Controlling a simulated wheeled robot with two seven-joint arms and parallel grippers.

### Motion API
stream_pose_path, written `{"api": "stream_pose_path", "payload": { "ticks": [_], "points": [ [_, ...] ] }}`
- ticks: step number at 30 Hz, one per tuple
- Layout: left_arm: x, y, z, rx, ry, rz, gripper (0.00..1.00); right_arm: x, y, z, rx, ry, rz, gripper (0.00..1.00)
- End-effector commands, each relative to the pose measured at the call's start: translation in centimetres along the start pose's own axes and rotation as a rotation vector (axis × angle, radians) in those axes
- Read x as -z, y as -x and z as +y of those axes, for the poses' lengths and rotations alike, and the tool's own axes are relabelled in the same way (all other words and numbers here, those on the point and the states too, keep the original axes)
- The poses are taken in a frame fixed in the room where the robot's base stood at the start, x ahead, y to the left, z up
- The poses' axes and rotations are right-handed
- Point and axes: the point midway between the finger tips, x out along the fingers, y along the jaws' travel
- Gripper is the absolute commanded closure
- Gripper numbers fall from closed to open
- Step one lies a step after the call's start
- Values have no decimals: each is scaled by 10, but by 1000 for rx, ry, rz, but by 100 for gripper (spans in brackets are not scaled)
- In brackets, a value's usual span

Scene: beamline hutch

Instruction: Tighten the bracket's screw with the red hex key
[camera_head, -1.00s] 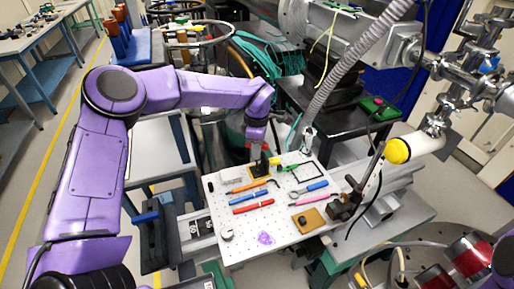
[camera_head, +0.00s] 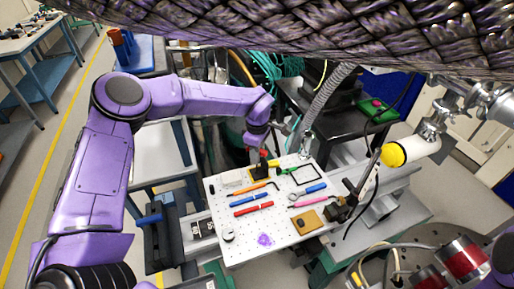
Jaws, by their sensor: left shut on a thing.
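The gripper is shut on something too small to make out. A green piece (camera_head: 275,163) shows just right of the tips. A long red tool (camera_head: 253,208) lies on the board, apart from the gripper; I cannot tell if it is the red hex key. The screw cannot be made out. My right gripper is not in view.
An orange tool (camera_head: 250,188), a blue tool (camera_head: 252,197), a blue-handled tool (camera_head: 310,188) and a pink tool (camera_head: 305,200) lie on the board. A brown plate (camera_head: 307,222) lies at right. A dark woven surface (camera_head: 300,35) covers the view's top.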

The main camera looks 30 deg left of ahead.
Motion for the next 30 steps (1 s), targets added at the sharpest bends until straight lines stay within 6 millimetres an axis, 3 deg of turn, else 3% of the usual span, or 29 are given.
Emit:
{"api": "stream_pose_path", "payload": {
  "ticks": [2, 15, 22, 30],
  "points": [
    [0, 4, 0, 1, -56, 0, 100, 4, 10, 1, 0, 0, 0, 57],
    [0, 1, 0, 0, -97, 0, 100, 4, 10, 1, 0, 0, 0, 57],
    [0, 4, -1, 2, -335, -1, 100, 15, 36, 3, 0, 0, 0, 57],
    [0, -1, 0, -1, -439, 0, 100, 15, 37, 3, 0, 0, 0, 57]
  ]
}}
